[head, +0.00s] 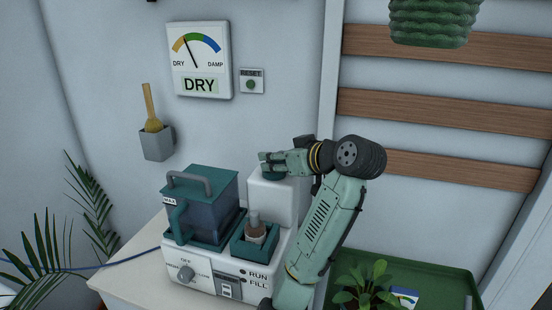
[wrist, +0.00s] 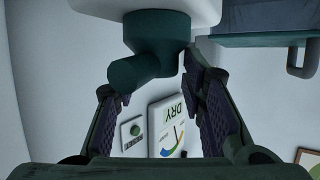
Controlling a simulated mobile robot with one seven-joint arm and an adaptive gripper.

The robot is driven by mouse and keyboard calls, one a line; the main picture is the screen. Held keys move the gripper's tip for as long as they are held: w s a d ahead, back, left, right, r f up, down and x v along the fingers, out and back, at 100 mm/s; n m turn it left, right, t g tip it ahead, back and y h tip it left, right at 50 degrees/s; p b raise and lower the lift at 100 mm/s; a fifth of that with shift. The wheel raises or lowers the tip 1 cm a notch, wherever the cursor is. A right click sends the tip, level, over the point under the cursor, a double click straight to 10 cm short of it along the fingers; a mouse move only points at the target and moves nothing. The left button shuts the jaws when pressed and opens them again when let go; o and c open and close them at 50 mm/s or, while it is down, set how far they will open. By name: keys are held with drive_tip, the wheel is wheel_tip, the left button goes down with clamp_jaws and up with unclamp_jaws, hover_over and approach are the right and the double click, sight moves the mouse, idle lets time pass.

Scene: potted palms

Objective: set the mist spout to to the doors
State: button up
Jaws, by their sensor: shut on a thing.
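The mist spout (wrist: 152,45) is a dark green round cap with a short angled nozzle, on top of the white tower (head: 273,195) of the humidifier. In the wrist view its nozzle points down and left. In the head view only a bit of the spout (head: 271,175) shows beneath my fingers. My gripper (head: 268,160) is at the tower's top, shut on the spout. In the wrist view my gripper (wrist: 160,85) has one finger on each side of it. From the head, the nozzle's direction is hidden.
A DRY/DAMP dial (head: 199,60) and a reset button (head: 251,82) are on the wall. A green tray (head: 430,275) with a plant is at right. Palm fronds are at left.

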drive_tip(key=shift+w+d+f, duration=0.1)
drive_tip(key=shift+d, duration=0.2)
drive_tip(key=o, duration=1)
drive_tip(key=shift+w+f, duration=0.1)
drive_tip(key=v, duration=1.2)
drive_tip(key=shift+w, duration=0.1)
